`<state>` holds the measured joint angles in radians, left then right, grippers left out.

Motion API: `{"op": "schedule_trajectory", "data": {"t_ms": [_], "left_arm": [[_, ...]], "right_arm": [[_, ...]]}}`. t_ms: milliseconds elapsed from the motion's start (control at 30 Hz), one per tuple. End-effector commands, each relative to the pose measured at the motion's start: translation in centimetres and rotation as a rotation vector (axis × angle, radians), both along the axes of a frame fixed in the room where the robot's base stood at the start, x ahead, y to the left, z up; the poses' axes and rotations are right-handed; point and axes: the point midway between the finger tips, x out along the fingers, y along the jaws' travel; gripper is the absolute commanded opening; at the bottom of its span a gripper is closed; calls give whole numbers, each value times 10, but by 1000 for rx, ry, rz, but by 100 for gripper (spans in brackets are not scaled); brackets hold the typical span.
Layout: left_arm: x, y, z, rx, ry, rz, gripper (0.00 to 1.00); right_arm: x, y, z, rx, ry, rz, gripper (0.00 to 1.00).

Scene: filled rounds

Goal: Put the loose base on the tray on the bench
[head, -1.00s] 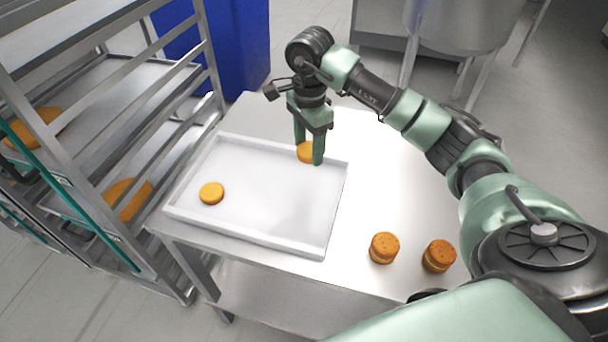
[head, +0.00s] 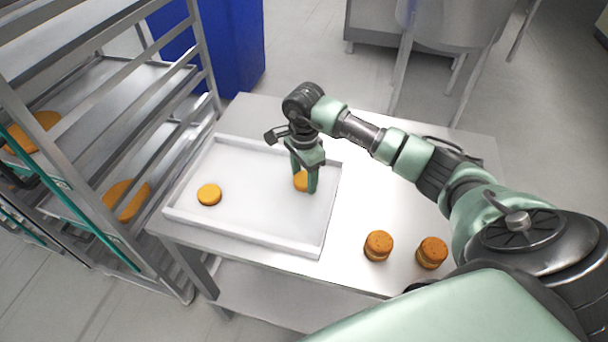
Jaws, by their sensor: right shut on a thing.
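The white tray (head: 245,236) lies on the metal bench (head: 400,183). My right gripper (head: 304,186) is over the right part of the tray, pointing down. It is shut on a round orange-brown base (head: 299,181), partly hidden by the fingers. The base is at or just above the tray floor; I cannot tell whether it touches. Another round base (head: 209,194) lies flat in the left part of the tray, apart from the gripper. My left gripper is not in view.
Two filled rounds, one (head: 378,246) and another (head: 432,252), stand on the bench's front right. A metal rack (head: 130,165) with trays of orange rounds stands close on the left. A blue bin (head: 215,50) is behind. The tray's middle is clear.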

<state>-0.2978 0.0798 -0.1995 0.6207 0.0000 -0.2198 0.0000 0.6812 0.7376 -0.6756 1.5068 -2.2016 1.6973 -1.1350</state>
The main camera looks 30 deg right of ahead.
Motion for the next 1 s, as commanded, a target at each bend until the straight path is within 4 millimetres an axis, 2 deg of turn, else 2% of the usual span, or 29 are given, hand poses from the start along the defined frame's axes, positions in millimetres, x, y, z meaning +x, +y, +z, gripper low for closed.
{"op": "schedule_trajectory", "data": {"t_ms": [67,100,167,200,467,567,633,767,1000], "left_arm": [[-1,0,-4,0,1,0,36],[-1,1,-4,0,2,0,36],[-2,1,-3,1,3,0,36],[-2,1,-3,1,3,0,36],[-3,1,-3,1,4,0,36],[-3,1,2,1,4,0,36],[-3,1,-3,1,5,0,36],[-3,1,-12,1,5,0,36],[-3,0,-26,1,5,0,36]], "right_arm": [[0,0,-3,-1,0,0,37],[0,0,-3,-1,0,0,58],[0,0,-2,0,0,0,74],[0,0,-2,0,0,0,77],[0,0,-2,0,0,0,77],[0,0,3,0,0,0,77],[1,0,7,-1,-3,0,77],[2,-1,30,-1,-7,1,77],[1,-1,83,-1,-6,0,77]]}}
